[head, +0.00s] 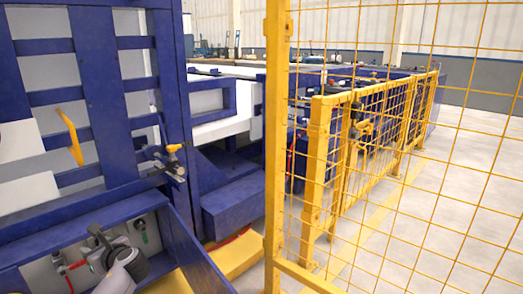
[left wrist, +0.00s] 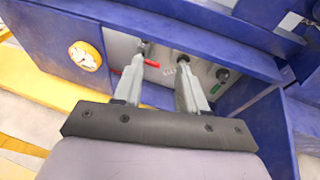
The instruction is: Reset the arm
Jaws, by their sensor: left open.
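My left gripper (head: 93,246) is at the lower left of the head view, in front of a pale panel recessed in the blue machine frame. In the left wrist view its two grey fingers (left wrist: 164,55) stand apart, with nothing held between them. They point toward the pale panel (left wrist: 122,45), which carries red-handled and green fittings. I cannot tell whether the fingertips touch a fitting. My right gripper is in neither view.
The blue machine frame (head: 88,80) surrounds the panel, with a blue ledge (head: 185,245) beside my gripper. A yellow mesh fence (head: 280,130) stands to the right. Pale open floor (head: 400,230) shows behind the mesh. A yellow round part (left wrist: 85,56) sits on the blue frame.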

